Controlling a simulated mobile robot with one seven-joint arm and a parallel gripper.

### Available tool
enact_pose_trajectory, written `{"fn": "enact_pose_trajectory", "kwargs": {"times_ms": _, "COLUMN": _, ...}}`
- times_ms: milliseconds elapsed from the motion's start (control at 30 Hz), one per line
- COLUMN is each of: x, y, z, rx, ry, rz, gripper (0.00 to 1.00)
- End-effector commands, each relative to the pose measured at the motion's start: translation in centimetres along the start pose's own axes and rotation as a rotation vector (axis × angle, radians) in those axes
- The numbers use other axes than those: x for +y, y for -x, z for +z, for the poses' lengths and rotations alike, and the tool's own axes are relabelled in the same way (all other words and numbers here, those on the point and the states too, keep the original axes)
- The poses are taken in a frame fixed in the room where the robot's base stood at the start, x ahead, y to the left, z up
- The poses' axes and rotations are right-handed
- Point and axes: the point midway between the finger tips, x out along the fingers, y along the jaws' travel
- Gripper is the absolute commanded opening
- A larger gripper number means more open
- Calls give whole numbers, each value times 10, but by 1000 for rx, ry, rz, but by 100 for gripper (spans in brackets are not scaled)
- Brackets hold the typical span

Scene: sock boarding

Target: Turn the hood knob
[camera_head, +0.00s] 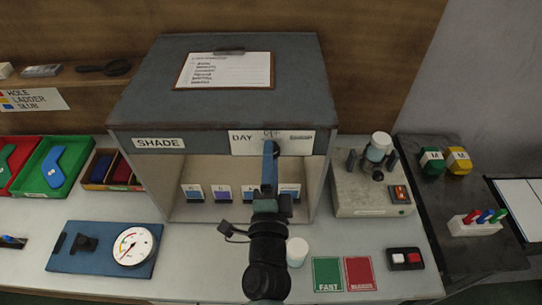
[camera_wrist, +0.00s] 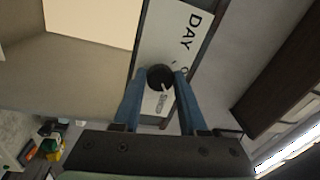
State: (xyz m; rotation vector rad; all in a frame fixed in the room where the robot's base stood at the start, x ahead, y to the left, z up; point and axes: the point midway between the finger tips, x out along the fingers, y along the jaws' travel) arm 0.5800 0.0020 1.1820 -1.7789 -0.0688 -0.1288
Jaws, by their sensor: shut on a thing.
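The hood is a grey box (camera_head: 216,100) labelled SHADE, with an open front and a white label plate (camera_head: 243,143) that reads DAY at its left end. The black hood knob (camera_wrist: 160,77) shows in the wrist view between the two blue fingers of my gripper (camera_wrist: 159,82), with a pale pointer mark toward the lower label. The fingers are shut on the knob's sides. In the head view my gripper (camera_head: 270,150) is in front of the label plate and hides the knob.
Inside the hood stand several small cards (camera_head: 193,193). A white cup (camera_head: 297,251) stands on the table near my arm. A dial gauge (camera_head: 133,245) is at the left, and a grey device (camera_head: 360,195) at the right. Green (camera_head: 327,274) and red cards lie in front.

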Motion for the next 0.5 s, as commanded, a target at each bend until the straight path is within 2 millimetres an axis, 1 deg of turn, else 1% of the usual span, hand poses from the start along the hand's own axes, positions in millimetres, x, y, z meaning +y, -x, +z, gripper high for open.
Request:
{"fn": "enact_pose_trajectory", "kwargs": {"times_ms": 300, "x": -2, "y": 0, "z": 0, "rx": 1, "ry": -4, "rz": -4, "gripper": 0}}
{"fn": "enact_pose_trajectory", "kwargs": {"times_ms": 333, "x": -2, "y": 0, "z": 0, "rx": 1, "ry": -4, "rz": -4, "gripper": 45}}
{"fn": "enact_pose_trajectory", "kwargs": {"times_ms": 467, "x": -2, "y": 0, "z": 0, "rx": 0, "ry": -3, "rz": -3, "gripper": 68}}
{"fn": "enact_pose_trajectory", "kwargs": {"times_ms": 500, "x": -1, "y": 0, "z": 0, "rx": 0, "ry": -3, "rz": -3, "gripper": 70}}
